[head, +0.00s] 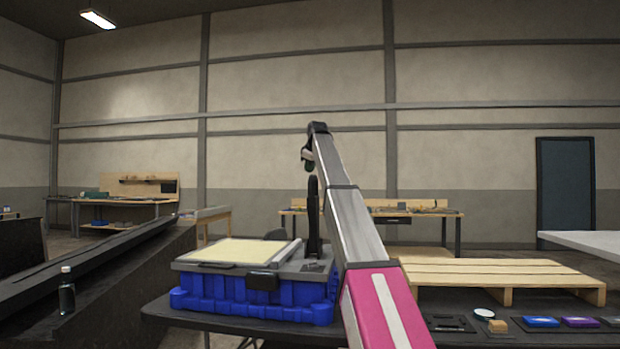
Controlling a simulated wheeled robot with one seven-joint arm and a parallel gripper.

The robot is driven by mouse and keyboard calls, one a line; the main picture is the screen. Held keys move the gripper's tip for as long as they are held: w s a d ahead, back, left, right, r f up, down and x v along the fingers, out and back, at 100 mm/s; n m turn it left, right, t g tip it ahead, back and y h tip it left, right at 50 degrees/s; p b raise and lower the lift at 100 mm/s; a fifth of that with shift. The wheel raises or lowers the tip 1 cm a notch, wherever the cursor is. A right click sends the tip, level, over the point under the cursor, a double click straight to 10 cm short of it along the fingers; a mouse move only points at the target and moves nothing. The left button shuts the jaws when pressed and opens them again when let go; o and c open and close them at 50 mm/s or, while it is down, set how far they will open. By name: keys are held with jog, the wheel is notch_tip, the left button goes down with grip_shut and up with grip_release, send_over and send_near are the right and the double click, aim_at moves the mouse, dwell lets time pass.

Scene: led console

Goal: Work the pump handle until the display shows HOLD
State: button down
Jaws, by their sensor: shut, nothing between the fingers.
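A console with a blue base (250,300) and a grey top with a cream panel (238,252) stands on a dark table at centre left. A black upright lever (313,218), which looks like the pump handle, rises from its right side. My gripper (308,167) is small and dark at the far end of my arm, just above the lever's top. It is shut and empty. I cannot tell whether it touches the lever. A small black box (263,280) is on the console's front. No readable display text shows. My arm hides the area right of the console.
Right of my arm, the dark table (465,335) holds a small wooden block (497,326), a round white-topped item (484,314) and blue and purple flat items. A wooden pallet (500,272) lies behind. A dark sloping conveyor-like structure (90,262) with a bottle (67,292) is left.

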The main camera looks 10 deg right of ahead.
aim_at(310, 184)
jog(key=w+d+f, duration=0.1)
jog(key=w+f, duration=0.6)
jog(key=w, duration=0.2)
jog(key=shift+f, duration=0.2)
jog(key=shift+d, duration=0.1)
